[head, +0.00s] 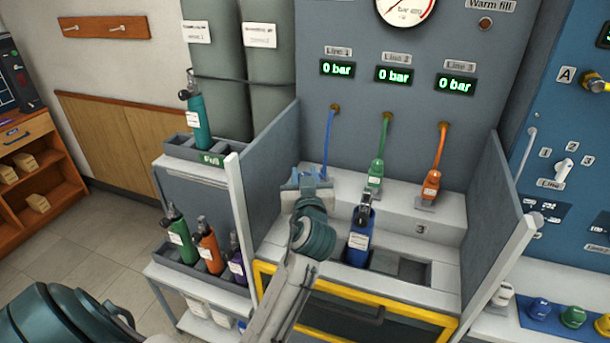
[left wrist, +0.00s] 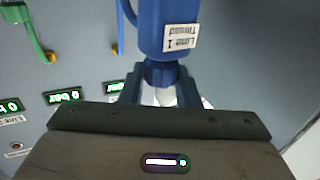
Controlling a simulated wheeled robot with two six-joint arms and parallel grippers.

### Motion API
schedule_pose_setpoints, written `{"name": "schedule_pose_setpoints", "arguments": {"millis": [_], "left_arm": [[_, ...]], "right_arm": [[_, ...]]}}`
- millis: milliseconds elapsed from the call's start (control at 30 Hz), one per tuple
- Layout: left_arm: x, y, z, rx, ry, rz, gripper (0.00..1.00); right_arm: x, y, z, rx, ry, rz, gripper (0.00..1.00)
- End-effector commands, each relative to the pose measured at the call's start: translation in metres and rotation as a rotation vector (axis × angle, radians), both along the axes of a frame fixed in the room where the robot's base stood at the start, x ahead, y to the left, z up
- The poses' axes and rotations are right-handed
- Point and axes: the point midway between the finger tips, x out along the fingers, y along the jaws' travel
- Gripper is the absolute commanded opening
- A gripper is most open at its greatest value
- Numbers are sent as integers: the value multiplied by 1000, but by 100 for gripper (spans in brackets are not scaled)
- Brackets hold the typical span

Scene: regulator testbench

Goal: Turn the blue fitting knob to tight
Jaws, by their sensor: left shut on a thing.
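The blue fitting (left wrist: 165,25) fills the top of the left wrist view, with a white label that shows upside down. Its blue knob (left wrist: 160,72) sits between the fingers of my left gripper (left wrist: 160,84), which is shut on it. In the head view my left gripper (head: 308,180) is at the left end of the bench ledge, below the blue hose (head: 329,140). The gripper hides the blue fitting and knob there. I cannot read how far the knob is turned. My right gripper is not in view.
A blue cylinder (head: 360,240) stands in a bench slot just right of my left arm. Green (head: 375,175) and orange (head: 431,185) fittings stand farther right on the ledge. A grey side panel (head: 268,170) rises close on the left. All three line displays read 0 bar.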

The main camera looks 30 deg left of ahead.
Motion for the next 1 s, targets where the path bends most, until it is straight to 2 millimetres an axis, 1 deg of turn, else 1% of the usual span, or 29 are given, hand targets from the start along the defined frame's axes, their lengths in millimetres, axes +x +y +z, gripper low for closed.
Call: {"name": "schedule_pose_setpoints", "arguments": {"millis": [133, 267, 433, 700, 733, 767, 800, 833, 1000], "left_arm": [[-1, 2, 1, 6, 5, -106, 6], [0, 1, 0, 3, 6, -180, 6], [0, 0, -2, 1, 6, -220, 6], [0, 0, -3, -1, 6, -221, 6], [0, 0, -3, -1, 6, -221, 33], [0, 0, -3, -1, 6, -221, 39], [0, 0, -2, -2, 5, -221, 47], [0, 0, -2, -2, 5, -221, 50], [0, 0, -1, -1, 3, -220, 50]], "right_arm": [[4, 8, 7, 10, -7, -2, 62], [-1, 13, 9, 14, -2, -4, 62], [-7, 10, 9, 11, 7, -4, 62], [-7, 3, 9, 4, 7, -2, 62], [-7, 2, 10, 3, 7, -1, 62], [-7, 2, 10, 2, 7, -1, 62], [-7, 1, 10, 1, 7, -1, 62], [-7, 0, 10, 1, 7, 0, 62], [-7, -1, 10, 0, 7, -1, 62]]}}
